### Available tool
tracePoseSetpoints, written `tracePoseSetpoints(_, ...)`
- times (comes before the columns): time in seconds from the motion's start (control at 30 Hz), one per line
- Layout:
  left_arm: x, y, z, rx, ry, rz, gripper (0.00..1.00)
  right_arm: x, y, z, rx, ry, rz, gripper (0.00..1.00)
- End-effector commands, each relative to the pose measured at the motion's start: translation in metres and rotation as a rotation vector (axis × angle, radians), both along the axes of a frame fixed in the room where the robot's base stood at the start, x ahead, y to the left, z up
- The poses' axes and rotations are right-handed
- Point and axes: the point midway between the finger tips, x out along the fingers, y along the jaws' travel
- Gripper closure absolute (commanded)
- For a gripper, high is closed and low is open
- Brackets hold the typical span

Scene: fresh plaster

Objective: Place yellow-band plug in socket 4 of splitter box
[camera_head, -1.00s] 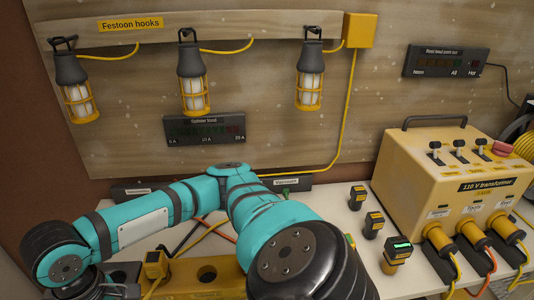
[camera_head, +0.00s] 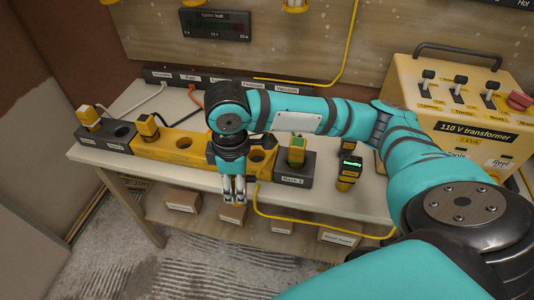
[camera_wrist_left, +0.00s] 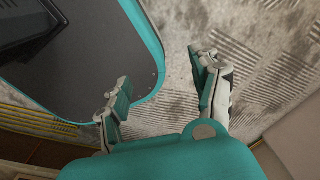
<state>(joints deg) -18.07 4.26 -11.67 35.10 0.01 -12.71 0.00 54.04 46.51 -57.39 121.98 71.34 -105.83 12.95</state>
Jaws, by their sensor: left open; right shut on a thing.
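The yellow splitter box (camera_head: 205,143) lies along the bench with open round sockets on top. A black-and-yellow plug (camera_head: 149,126) stands at its left end. My right gripper (camera_head: 233,198) points down in front of the box, its fingers close together on something I cannot make out. My right wrist hides part of the box, so I cannot tell which socket is the fourth. No yellow band shows clearly on any plug. My left gripper (camera_wrist_left: 163,75) is open and empty above the patterned floor in the left wrist view.
A dark block (camera_head: 295,168) with a green-and-yellow plug (camera_head: 297,149) is right of the box. A yellow cable (camera_head: 320,229) hangs over the bench's front edge.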

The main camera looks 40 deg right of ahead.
Motion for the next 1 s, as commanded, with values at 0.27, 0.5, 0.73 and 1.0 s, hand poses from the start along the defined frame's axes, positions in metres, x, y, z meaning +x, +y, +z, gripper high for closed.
tracePoseSetpoints(0.27, 0.035, 0.007, 0.006, 0.007, -0.052, 0.003, 0.36, 0.022, 0.002, -0.010, -0.008, -0.002, 0.736, 0.96)
tracePoseSetpoints(0.5, 0.022, 0.008, 0.006, 0.008, -0.033, 0.004, 0.36, 0.035, 0.002, -0.017, -0.012, 0.000, 1.199, 0.96)
tracePoseSetpoints(0.73, 0.006, 0.006, 0.008, 0.007, -0.007, 0.002, 0.36, 0.043, -0.007, -0.020, -0.014, 0.002, 1.350, 0.96)
tracePoseSetpoints(1.0, 0.014, 0.003, 0.023, 0.004, -0.020, 0.000, 0.36, 0.075, -0.065, -0.024, -0.015, 0.005, 1.348, 0.96)
